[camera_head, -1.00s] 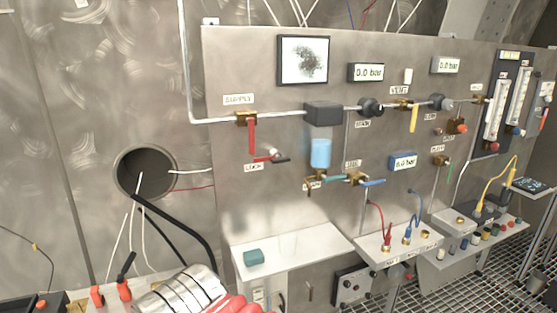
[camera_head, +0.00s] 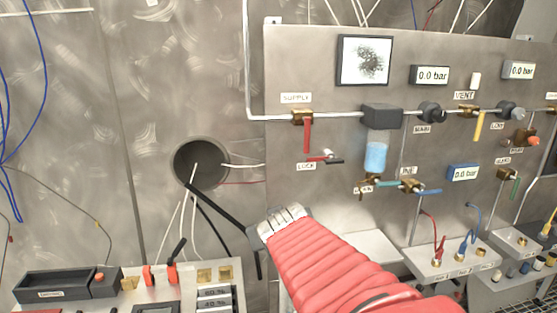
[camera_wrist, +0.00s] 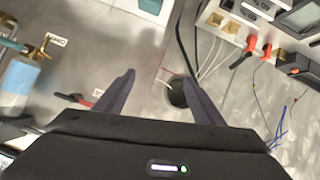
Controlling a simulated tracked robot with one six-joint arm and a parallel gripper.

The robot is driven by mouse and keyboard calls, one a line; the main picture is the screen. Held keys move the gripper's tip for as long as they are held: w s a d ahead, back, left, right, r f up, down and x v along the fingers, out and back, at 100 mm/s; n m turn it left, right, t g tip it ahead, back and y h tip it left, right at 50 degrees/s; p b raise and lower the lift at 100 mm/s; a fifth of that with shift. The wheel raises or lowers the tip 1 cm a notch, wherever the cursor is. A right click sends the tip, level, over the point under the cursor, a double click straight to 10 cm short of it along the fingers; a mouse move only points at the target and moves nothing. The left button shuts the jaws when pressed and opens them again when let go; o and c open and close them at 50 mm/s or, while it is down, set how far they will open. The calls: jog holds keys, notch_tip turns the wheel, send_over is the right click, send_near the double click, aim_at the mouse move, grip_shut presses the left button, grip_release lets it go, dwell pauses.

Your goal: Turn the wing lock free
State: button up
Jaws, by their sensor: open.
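The wing lock (camera_head: 327,158) is a small pale knob with a red and dark wing lying roughly level. It is on the steel panel beside the "LOCK" label, just below the hanging red handle of the supply valve (camera_head: 304,118). In the wrist view a red and dark wing (camera_wrist: 75,98), seemingly the lock, shows left of my left finger, apart from it and partly cut off by the gripper body. My gripper (camera_wrist: 158,75) is open with nothing between its fingers.
A blue-bowled filter (camera_head: 376,157) and small valves are right of the lock. A round wall opening (camera_head: 202,164) with cables is at left. A pale shelf (camera_head: 372,246) lies below, partly behind my arm.

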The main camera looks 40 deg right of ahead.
jog(key=d+r+t+h, duration=0.1)
jog(key=d+r+h, duration=0.1)
jog(key=d, duration=0.8)
jog(key=m+t, duration=0.2)
jog(key=t, duration=0.3)
send_near(336, 162)
jog(key=s+a, duration=0.1)
jog(key=shift+s+a+f, duration=0.2)
jog(key=shift+s+a, duration=0.1)
jog(key=shift+s, duration=0.35)
jog(key=x, duration=1.4)
jog(key=shift+s+r, duration=0.1)
jog(key=shift+r, duration=0.2)
jog(key=shift+c, duration=0.3)
